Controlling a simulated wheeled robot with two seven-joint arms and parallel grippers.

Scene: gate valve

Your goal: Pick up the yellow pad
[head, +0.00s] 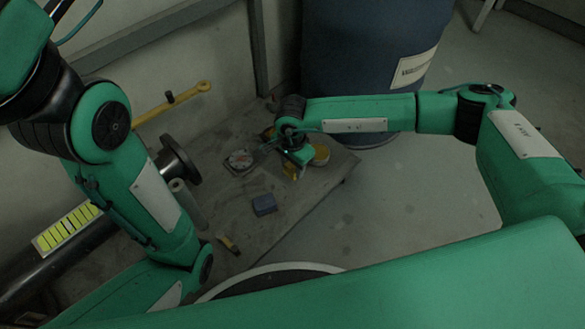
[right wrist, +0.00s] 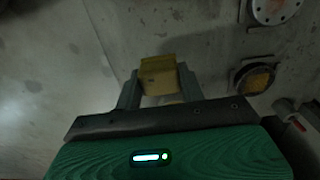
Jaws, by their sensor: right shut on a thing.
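The yellow pad (right wrist: 158,77) is a small yellow block. In the right wrist view it sits between the two fingers of my right gripper (right wrist: 158,86), which are shut on its sides. In the head view my right gripper (head: 294,160) is over the grey bench, with the yellow pad (head: 290,172) at its tips. I cannot tell whether the pad touches the bench top. My left arm comes in from the left and its gripper is not in view.
A pipe with a yellow lever (head: 172,101) lies left. A blue drum (head: 365,50) stands behind.

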